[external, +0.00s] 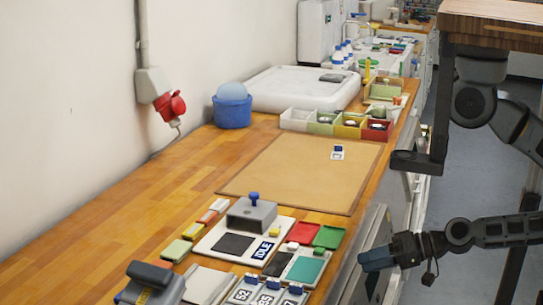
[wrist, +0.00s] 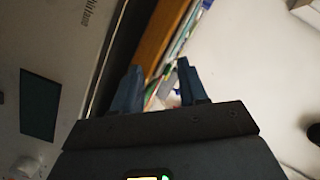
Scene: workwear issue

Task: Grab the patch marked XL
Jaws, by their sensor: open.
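No label reading XL is legible in either view. Several patches with numbers, one reading 52 (external: 242,295), lie in a row at the front edge of the external view. A small white and blue piece (external: 338,152) lies alone on the tan mat (external: 290,180); its marking is too small to read. My gripper (external: 376,259) is off the counter's front side, apart from these things. In the wrist view my gripper (wrist: 160,84) has its two blue fingers spread with nothing between them.
A divided bin (external: 297,119) stands behind the mat. The wrist view shows a white appliance front (wrist: 60,50) at left.

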